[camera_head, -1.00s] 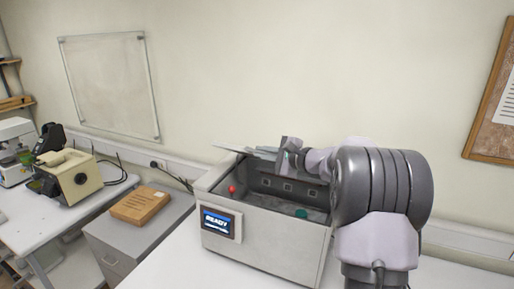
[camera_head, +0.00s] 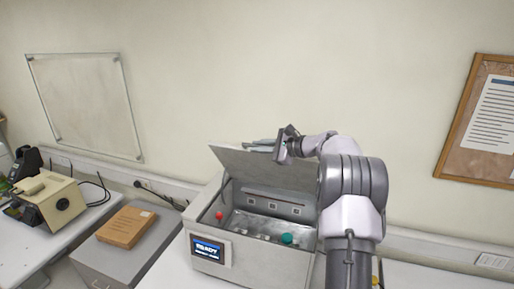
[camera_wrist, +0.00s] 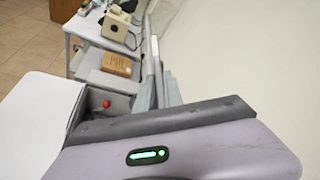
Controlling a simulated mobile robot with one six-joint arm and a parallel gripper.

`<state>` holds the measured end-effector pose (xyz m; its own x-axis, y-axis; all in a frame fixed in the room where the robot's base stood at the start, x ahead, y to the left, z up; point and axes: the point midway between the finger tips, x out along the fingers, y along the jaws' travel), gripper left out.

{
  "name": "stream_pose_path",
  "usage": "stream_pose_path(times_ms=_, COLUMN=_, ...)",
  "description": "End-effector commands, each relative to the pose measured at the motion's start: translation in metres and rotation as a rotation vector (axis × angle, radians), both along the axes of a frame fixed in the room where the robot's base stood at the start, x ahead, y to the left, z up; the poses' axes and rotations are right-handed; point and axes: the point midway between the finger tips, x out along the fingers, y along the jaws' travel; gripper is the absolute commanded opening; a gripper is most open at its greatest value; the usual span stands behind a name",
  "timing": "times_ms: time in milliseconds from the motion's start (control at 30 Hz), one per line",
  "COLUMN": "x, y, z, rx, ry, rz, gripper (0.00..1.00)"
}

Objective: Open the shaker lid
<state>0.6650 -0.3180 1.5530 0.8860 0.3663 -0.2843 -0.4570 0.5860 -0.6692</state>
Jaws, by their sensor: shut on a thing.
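The shaker (camera_head: 212,268) is a grey box with a screen reading READY on its front. Its grey lid (camera_head: 258,166) is hinged at the back and stands raised at a steep tilt, so the inside shows with a teal round piece (camera_head: 288,239) and a red knob (camera_head: 219,215). My gripper (camera_head: 272,145) is at the lid's top edge, shut on the lid. In the wrist view the lid (camera_wrist: 152,60) shows edge-on beyond the gripper body, and the fingertips (camera_wrist: 158,92) are partly hidden.
A brown box (camera_head: 127,226) lies on a grey cabinet left of the shaker. A beige instrument (camera_head: 48,200) stands on the left table. The wall is close behind the lid. White bench top is clear beside the shaker.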

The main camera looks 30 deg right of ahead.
Motion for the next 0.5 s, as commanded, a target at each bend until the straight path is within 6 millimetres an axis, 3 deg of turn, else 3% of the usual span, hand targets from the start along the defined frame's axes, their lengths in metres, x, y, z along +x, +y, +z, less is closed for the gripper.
stream_pose_path(times_ms=233, x=-0.0001, y=0.0, z=-0.0006, rx=0.0, ry=0.0, rz=0.0, gripper=0.0)
stream_pose_path(times_ms=267, x=-0.0001, y=0.0001, z=-0.0005, rx=0.0, ry=0.0, rz=0.0, gripper=0.15)
stream_pose_path(times_ms=333, x=-0.0001, y=0.0001, z=-0.0005, rx=0.0, ry=0.0, rz=0.0, gripper=0.29)
stream_pose_path(times_ms=500, x=-0.0001, y=0.0001, z=-0.0004, rx=0.0, ry=0.0, rz=0.0, gripper=0.32)
